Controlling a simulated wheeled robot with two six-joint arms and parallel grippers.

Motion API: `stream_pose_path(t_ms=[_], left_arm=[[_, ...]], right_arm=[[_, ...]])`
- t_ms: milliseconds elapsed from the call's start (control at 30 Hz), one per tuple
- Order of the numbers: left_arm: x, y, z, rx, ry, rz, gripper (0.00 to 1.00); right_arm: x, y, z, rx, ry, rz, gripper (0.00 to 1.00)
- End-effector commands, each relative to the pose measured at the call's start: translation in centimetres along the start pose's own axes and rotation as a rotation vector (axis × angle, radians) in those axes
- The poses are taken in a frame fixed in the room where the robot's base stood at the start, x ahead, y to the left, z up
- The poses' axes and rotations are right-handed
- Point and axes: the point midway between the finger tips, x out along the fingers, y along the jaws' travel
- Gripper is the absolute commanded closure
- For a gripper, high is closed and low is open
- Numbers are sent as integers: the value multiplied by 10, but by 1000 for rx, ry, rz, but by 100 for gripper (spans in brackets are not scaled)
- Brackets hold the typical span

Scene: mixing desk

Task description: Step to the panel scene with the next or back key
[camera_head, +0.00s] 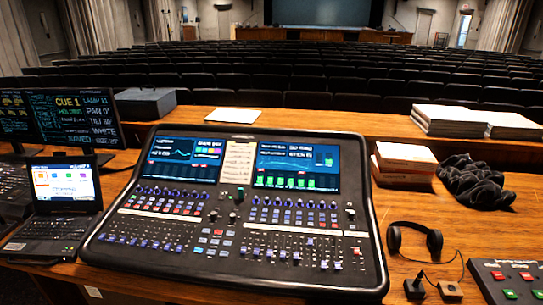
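A large mixing desk (231,268) stands on the wooden table, with a left screen (186,158), a right screen (296,167) and a pale paper strip (238,161) between them. Its panel carries rows of knobs, small keys and faders. Several red, white and green-blue keys (213,241) sit near its middle; their labels are too small to read. A dark monitor (75,118) at the left shows "CUE 1" and other lines, among them "WHITE". A box (510,283) with red and green keys is cut off at the lower right. Neither gripper is in view.
A laptop (62,205) stands left of the desk. Headphones (415,240), two small cabled blocks (449,290), stacked books (405,157) and a dark cloth (474,184) lie to the right. A ledge with papers (233,115) runs behind, before rows of seats.

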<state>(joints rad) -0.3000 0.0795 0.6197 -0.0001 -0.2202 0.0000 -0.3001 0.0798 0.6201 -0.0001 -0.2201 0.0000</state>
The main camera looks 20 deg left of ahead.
Motion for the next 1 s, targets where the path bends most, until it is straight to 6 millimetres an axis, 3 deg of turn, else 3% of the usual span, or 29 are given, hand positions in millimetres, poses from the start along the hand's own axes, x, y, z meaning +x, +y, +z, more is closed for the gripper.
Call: stream_pose_path(t_ms=[300, 633, 1000], left_arm=[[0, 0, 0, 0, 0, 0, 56], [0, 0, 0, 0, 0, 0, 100], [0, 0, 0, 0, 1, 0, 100]], right_arm=[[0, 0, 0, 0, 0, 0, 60], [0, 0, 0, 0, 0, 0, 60], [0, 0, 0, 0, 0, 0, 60]])
